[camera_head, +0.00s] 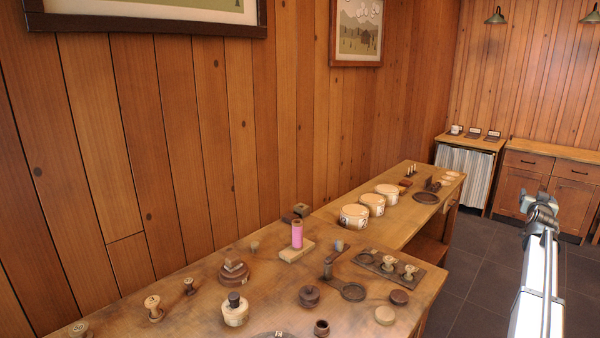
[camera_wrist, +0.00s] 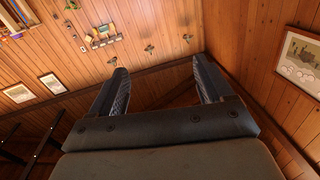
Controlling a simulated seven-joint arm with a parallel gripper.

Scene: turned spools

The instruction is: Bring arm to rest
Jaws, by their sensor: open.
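My gripper (camera_wrist: 160,82) shows in the wrist view with its two dark ribbed fingers apart and nothing between them. The wrist view looks past the fingers at wood-panelled walls and ceiling. In the head view my arm reaches up at the right, beside the workbench and clear of it, with my gripper (camera_head: 541,204) at its upper end. The fingers are too small there to make out well. No object touches it.
A long wooden workbench (camera_head: 190,290) carries several turned spools, a pink spool (camera_head: 297,234) on a block, a dark-topped pot (camera_head: 235,310), a rack (camera_head: 375,262) and round drums (camera_head: 354,216). Wooden cabinets (camera_head: 555,185) stand at the back right. The dark floor (camera_head: 475,270) beside the bench is clear.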

